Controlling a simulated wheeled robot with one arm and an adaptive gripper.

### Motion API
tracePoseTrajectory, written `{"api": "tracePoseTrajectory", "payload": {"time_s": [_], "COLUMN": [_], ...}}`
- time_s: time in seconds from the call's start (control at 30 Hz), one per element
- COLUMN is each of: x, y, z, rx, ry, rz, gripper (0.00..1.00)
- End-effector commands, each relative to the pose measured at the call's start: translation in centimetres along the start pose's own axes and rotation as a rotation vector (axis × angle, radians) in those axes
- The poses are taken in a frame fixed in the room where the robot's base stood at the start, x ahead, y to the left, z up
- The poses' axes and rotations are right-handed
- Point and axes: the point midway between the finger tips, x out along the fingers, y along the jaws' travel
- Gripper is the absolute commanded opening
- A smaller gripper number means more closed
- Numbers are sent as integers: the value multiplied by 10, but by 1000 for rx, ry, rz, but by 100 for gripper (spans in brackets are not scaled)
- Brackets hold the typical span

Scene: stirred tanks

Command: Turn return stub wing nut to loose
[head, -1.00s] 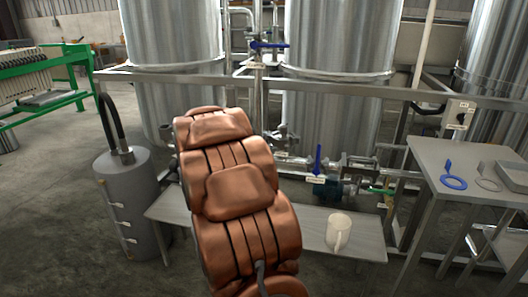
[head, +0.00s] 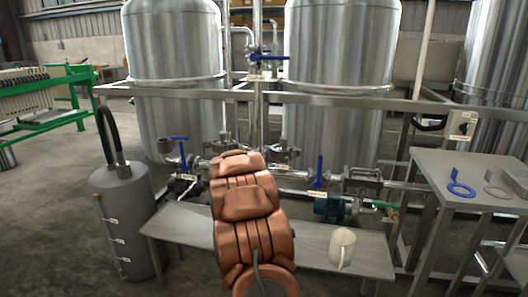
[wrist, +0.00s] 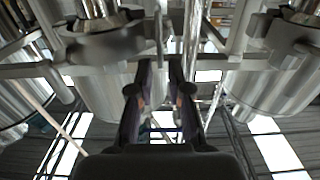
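My gripper (wrist: 159,66) shows in the wrist view as two dark fingers with a gap between their tips. It is open, and I see nothing held in it. Ahead of the tips are steel pipes (wrist: 35,70) and a thin upright metal piece (wrist: 159,30); I cannot tell whether this is the wing nut. In the head view my arm hides the gripper. Labelled pipework (head: 281,168) runs behind the arm at the foot of the tanks. I cannot make out which part is the return stub, or its wing nut.
Blue-handled valves stand left (head: 180,150) and right (head: 319,172) of my arm. A low bench (head: 180,222) carries a pale mug (head: 341,248). A grey cylinder (head: 126,225) with a black hose stands left. A side table (head: 470,165) holds a blue ring tool (head: 460,188).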

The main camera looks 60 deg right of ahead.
Motion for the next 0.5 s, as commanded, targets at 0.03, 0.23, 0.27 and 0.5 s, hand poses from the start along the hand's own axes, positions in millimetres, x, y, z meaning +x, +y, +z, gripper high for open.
{"api": "tracePoseTrajectory", "payload": {"time_s": [0.03, 0.23, 0.27, 0.5], "x": [6, 22, 24, 30], "y": [0, 1, 0, 0], "z": [1, 1, 1, 1], "rx": [1, 1, 1, 0], "ry": [0, 0, 0, -2], "rz": [0, 2, 1, 0], "gripper": [18, 18, 18, 18]}}
